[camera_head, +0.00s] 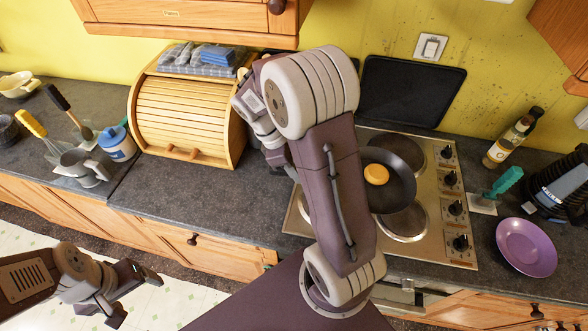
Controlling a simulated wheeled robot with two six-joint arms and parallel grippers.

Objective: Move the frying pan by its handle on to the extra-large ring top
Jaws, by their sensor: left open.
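The dark frying pan (402,186) is over the hob (440,225), with a round yellow-orange thing (376,174) in it. Its handle is hidden, apparently behind my right arm. The pan overlaps a large dark ring at the back (411,148) and a ring at the front (404,224). I cannot tell whether it rests flat or is raised. Other rings are mostly hidden by my arm, so I cannot tell which is extra-large. My left gripper (133,294) is open and empty at lower left, far from the pan. My right gripper is mostly hidden behind my right arm.
A wooden bread bin (188,118) stands left of the hob. A black board (412,92) leans on the wall behind it. A green-handled brush (503,182), purple plate (526,247) and bottle (509,140) stand to the right. The counter (200,195) before the bin is clear.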

